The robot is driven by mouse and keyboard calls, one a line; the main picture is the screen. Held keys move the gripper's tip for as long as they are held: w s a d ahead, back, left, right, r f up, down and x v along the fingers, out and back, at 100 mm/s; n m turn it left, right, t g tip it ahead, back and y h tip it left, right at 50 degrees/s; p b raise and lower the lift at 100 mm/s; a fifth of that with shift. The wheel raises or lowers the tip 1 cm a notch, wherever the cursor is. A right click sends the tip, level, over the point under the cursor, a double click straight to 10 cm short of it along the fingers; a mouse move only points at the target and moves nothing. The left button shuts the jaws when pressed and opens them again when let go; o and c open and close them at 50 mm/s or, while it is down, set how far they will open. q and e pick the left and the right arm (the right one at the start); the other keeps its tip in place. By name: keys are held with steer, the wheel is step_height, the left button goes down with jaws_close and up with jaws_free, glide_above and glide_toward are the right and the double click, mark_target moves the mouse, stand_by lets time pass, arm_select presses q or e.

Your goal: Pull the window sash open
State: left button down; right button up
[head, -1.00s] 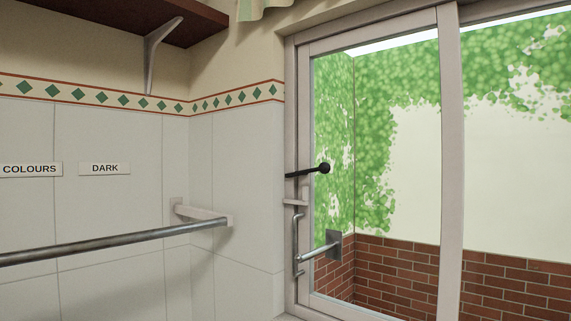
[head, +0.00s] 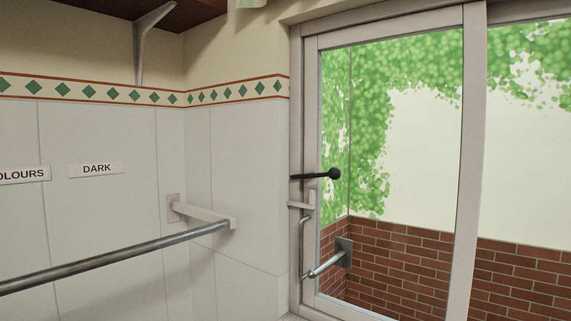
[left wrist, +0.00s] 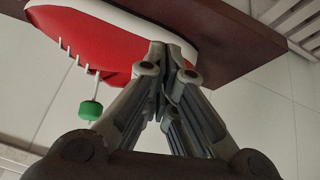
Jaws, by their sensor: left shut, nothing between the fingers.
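The window sash (head: 472,160) has a pale frame and clear glass, and stands in the window frame on the right of the head view. Its left edge sits against the frame's left side. A black lever with a round knob (head: 333,174) sticks out at that edge. Below it is a slim upright metal handle (head: 303,247). Neither gripper shows in the head view. In the left wrist view my left gripper (left wrist: 165,65) is shut and empty, its fingertips in front of a red shoe-like thing (left wrist: 85,45) with a white sole. I cannot tell whether they touch.
A metal rail (head: 110,258) on a bracket runs along the tiled wall at left. A dark shelf (head: 205,12) is overhead; a dark board (left wrist: 245,35) lies beside the red thing. A short bar on a plate (head: 343,252) shows beyond the glass, by a brick wall (head: 400,260).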

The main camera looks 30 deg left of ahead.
arm_select(q)
steer(key=w+a+r+n+t, duration=0.1)
steer(key=w+a+r, duration=0.2)
steer(key=w+r, duration=0.35)
steer(key=w+a+r+n+t, duration=0.25)
steer(key=w+r, duration=0.25)
steer(key=r, duration=0.3)
steer(key=n+t+h+p, duration=0.1)
steer(key=n+t+h, duration=0.3)
steer(key=n+t, duration=0.2)
glide_toward(304, 170)
steer(key=p+x, duration=0.4)
steer(key=p, duration=0.1)
steer(key=shift+w+d, duration=0.2)
steer(key=shift+w, duration=0.05)
steer(key=shift+w+d+f, duration=0.1)
steer(key=shift+w, duration=0.2)
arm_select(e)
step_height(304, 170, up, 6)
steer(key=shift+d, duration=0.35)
arm_select(q)
steer(key=shift+s+m, duration=0.1)
steer(key=shift+m, duration=0.15)
